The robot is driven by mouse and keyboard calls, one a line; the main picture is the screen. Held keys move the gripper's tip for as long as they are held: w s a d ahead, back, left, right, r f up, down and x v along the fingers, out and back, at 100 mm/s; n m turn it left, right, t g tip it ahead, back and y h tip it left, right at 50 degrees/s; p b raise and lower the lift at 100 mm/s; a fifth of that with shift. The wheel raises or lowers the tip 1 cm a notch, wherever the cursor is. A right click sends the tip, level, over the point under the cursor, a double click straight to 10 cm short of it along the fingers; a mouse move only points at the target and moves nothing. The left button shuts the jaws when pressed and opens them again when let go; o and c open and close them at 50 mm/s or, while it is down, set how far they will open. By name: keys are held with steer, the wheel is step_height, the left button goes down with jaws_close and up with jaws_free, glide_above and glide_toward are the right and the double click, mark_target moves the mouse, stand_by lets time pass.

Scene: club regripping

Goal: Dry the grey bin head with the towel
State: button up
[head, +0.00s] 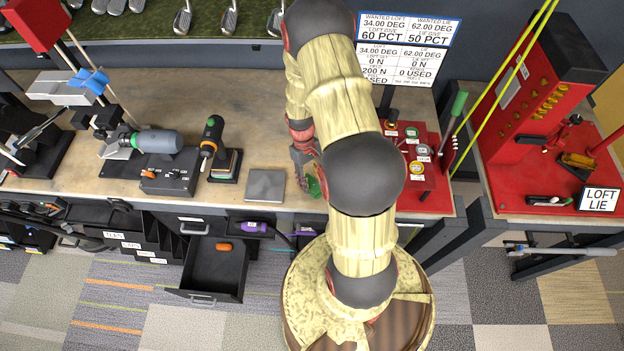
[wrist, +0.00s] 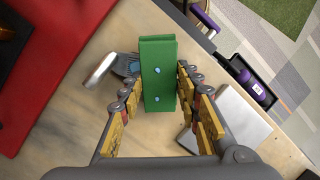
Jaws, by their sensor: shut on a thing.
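My gripper (wrist: 158,80) is shut on a green, folded, block-like thing, which looks like the towel (wrist: 158,60). Two small pale-blue spots show on its face. In the head view a bit of the green towel (head: 312,187) shows beside my gripper (head: 303,160), low over the bench front. A shiny silver piece (wrist: 101,69), possibly the grey bin head, lies just left of the towel in the wrist view. A grey part with a bluish patch (wrist: 127,65) is between them, partly hidden by the towel. I cannot tell whether the towel touches either. My arm hides this spot in the head view.
A flat grey plate (head: 265,185) lies on the bench left of my gripper. A red board (head: 425,160) with small round pots is on the right. An open drawer (head: 215,266) sticks out at the front left. A purple tool (head: 256,227) is below the bench edge.

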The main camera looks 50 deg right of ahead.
steer(key=shift+w+a, duration=0.1)
steer(key=shift+a, duration=0.45)
steer(key=shift+s+d+r, duration=0.1)
steer(key=shift+s+d, duration=0.05)
steer(key=shift+d, duration=0.4)
steer(key=shift+s+d, duration=0.15)
steer(key=shift+d, duration=0.35)
steer(key=shift+w+a, duration=0.2)
steer(key=shift+a, duration=0.3)
steer(key=shift+w+a, duration=0.15)
steer(key=shift+a, duration=0.35)
steer(key=shift+s+d+f+b, duration=0.15)
steer(key=shift+s+d, duration=0.1)
steer(key=shift+d, duration=0.25)
steer(key=shift+s+d+f+b, duration=0.1)
steer(key=shift+s+d+b, duration=0.1)
steer(key=shift+d, duration=0.3)
steer(key=shift+w+a+r, duration=0.1)
steer(key=shift+w+a, duration=0.1)
steer(key=shift+a, duration=0.35)
steer(key=shift+w+a+r, duration=0.1)
steer(key=shift+w+a, duration=0.1)
steer(key=shift+a, duration=0.3)
steer(key=shift+s+d, duration=0.15)
steer(key=shift+d, duration=0.4)
steer(key=shift+s+d, duration=0.15)
steer(key=shift+d, duration=0.4)
steer(key=shift+r, duration=0.1)
steer(key=shift+p+v, duration=1.7)
steer(key=shift+v, duration=1.25)
